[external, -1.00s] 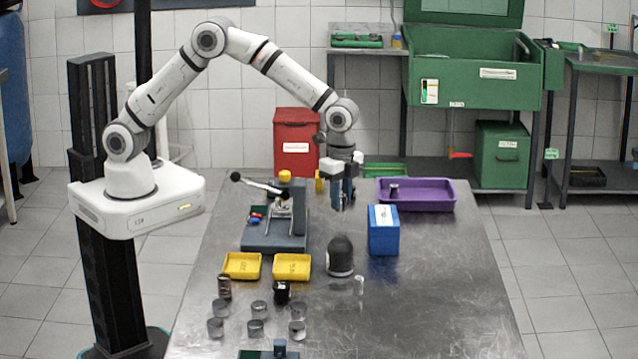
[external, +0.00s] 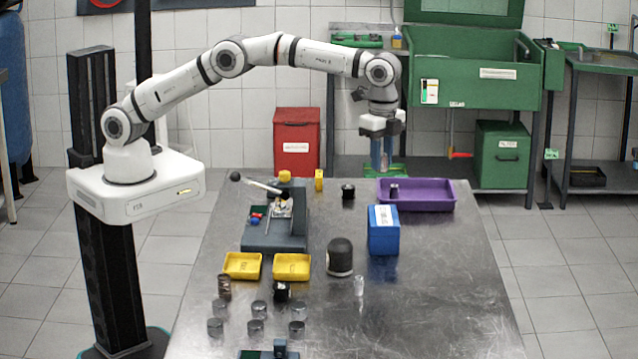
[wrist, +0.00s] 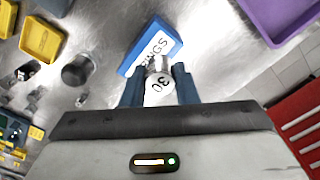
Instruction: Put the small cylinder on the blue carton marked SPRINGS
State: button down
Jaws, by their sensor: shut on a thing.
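My gripper (external: 381,163) is raised above the far part of the table, behind and above the blue carton (external: 383,238). In the wrist view the fingers of my gripper (wrist: 158,84) are shut on a small silvery cylinder (wrist: 159,86) with "30" on its end. The blue carton (wrist: 135,58) lies beyond the cylinder there, and the cylinder covers part of its white SPRINGS label. The carton stands upright on the table, apart from the gripper. The held cylinder is hard to make out in the external view.
A purple tray (external: 430,206) with a small dark part lies behind the carton. A dark dome (external: 340,257) stands left of the carton, a small clear cylinder (external: 359,286) in front. Yellow trays (external: 242,278) and a lever press (external: 275,242) are further left. The right front table is clear.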

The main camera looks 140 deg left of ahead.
aim_at(383, 210)
jog(key=shift+w+d+r, duration=0.1)
jog(key=shift+w+r, duration=0.3)
jog(key=shift+w, duration=0.25)
jog(key=shift+f, duration=0.3)
notch_tip(383, 210, down, 9)
jog(key=shift+f+p, duration=0.15)
jog(key=shift+p, duration=0.9)
jog(key=c, duration=1.1)
grip_release()
jog(key=shift+f, duration=0.15)
